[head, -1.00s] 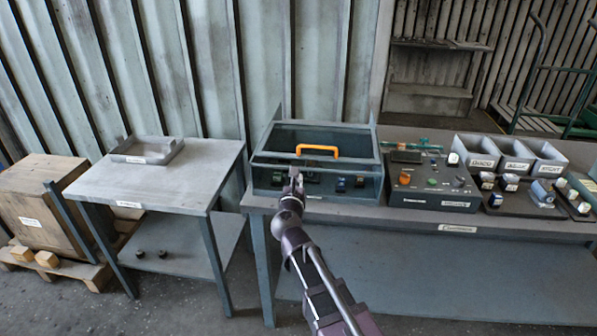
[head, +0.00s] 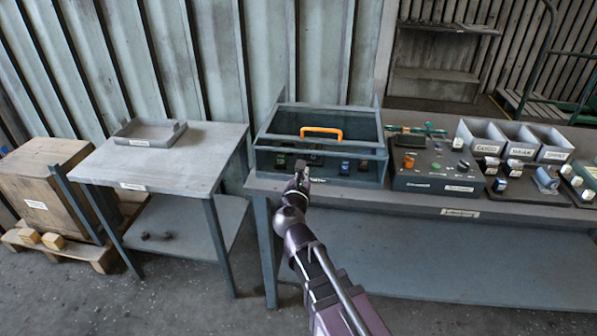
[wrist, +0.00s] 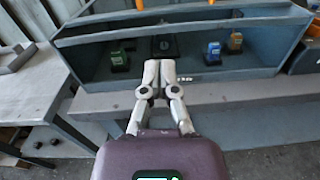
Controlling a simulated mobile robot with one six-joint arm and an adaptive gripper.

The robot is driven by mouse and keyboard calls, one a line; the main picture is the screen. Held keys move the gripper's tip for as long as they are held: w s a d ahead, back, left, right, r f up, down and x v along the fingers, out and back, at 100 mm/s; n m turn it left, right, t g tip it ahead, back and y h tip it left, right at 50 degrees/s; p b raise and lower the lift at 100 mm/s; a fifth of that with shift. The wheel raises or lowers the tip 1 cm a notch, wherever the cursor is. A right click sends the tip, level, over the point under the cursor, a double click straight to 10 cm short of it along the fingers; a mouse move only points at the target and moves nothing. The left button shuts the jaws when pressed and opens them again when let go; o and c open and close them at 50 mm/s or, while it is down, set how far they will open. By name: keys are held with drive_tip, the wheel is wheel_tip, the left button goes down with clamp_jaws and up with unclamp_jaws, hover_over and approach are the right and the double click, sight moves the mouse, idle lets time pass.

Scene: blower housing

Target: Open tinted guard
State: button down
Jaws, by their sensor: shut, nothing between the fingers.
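The tinted guard (head: 285,122) is a dark see-through cover on a grey housing on the bench, and it is down. Its orange handle (head: 321,132) runs along the top near the front edge; part of it shows at the top of the wrist view (wrist: 139,4). My gripper (head: 300,165) is in front of the housing, below the handle and apart from it. In the wrist view, my gripper (wrist: 158,64) has its fingertips together with nothing between them. Several small coloured parts, including a blue one (wrist: 213,52), show inside the housing behind its front.
A control box (head: 435,165) with knobs stands just right of the housing. Grey labelled bins (head: 515,142) and small parts are farther right. A side table (head: 165,165) with a grey tray (head: 150,132) stands left, with a gap before the bench.

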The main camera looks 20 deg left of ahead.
drive_tip(key=w+d+f+m+g+h, duration=0.1)
drive_tip(key=d+f+m+g+h, duration=0.15)
drive_tip(key=d+m, duration=0.55)
drive_tip(key=w+d+f+m+g+h, duration=0.25)
drive_tip(key=d+f+m, duration=0.2)
drive_tip(key=d, duration=0.65)
drive_tip(key=d+f+m+g+h, duration=0.2)
drive_tip(key=d+f+m+h, duration=0.1)
drive_tip(key=d+m, duration=0.55)
drive_tip(key=s+d+f+m+g+y, duration=0.2)
drive_tip(key=s+d+f+m+g, duration=0.2)
drive_tip(key=s+d+m+g, duration=0.1)
drive_tip(key=s+d+f+m+g+y, duration=0.2)
drive_tip(key=s+d+f+m+g, duration=0.2)
drive_tip(key=s+d+m, duration=0.3)
drive_tip(key=shift+s+d+f+m+g+y, duration=0.3)
drive_tip(key=shift+d+m+g, duration=0.4)
drive_tip(key=shift+d+m, duration=1.3)
drive_tip(key=shift+a+r+m, duration=0.15)
drive_tip(key=shift+a+m, duration=0.25)
drive_tip(key=shift+a, duration=0.05)
